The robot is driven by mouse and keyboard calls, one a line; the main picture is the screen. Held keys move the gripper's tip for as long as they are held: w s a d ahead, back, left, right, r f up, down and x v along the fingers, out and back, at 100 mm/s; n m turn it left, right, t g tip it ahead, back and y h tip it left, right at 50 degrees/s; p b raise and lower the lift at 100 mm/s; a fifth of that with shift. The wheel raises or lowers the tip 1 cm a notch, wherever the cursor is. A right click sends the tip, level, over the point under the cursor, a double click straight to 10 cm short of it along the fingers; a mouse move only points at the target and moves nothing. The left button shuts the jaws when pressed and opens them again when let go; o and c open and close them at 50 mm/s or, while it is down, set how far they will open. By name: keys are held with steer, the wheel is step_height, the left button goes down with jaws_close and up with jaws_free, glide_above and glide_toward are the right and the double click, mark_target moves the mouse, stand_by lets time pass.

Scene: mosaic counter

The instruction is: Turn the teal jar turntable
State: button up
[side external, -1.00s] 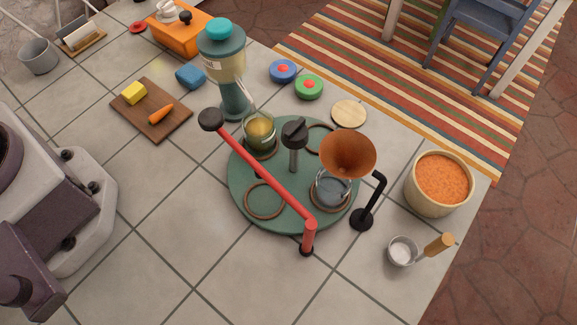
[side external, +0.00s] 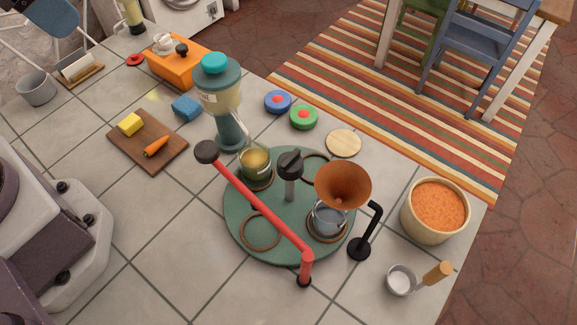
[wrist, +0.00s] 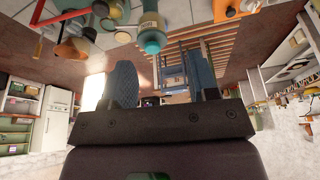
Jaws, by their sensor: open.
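The teal turntable (side external: 297,223) lies flat on the tiled counter, a round dark green disc with ring-shaped places. A jar (side external: 255,163) with yellowish contents stands in its back left ring. A clear glass jar (side external: 327,219) stands in the right ring, below the copper funnel (side external: 343,184). The front left ring (side external: 243,232) is empty. A black knob on a grey post (side external: 290,163) rises from the disc's middle. My gripper (wrist: 163,78) shows in the wrist view with its fingers apart and nothing between them; it is out of the side view.
A red bar (side external: 262,218) with a black end crosses above the disc from a front post. A teal-lidded dispenser (side external: 218,100) stands close behind the disc. The funnel's black stand (side external: 359,247) and an orange-filled pot (side external: 437,207) are at right.

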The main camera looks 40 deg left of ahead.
steer(key=w+d+f+m+g, duration=0.1)
steer(key=w+d+f+g, duration=0.1)
steer(key=w+d, duration=0.3)
steer(key=w+d+f+m+g, duration=0.1)
steer(key=w+d+f, duration=0.1)
steer(key=d, duration=0.5)
steer(key=n+g, duration=0.1)
steer(key=n, duration=0.3)
glide_toward(290, 157)
steer(key=shift+y, duration=0.3)
steer(key=f, duration=1)
steer(key=shift+d+f, duration=0.2)
steer(key=shift+d, duration=0.05)
steer(key=c, duration=1)
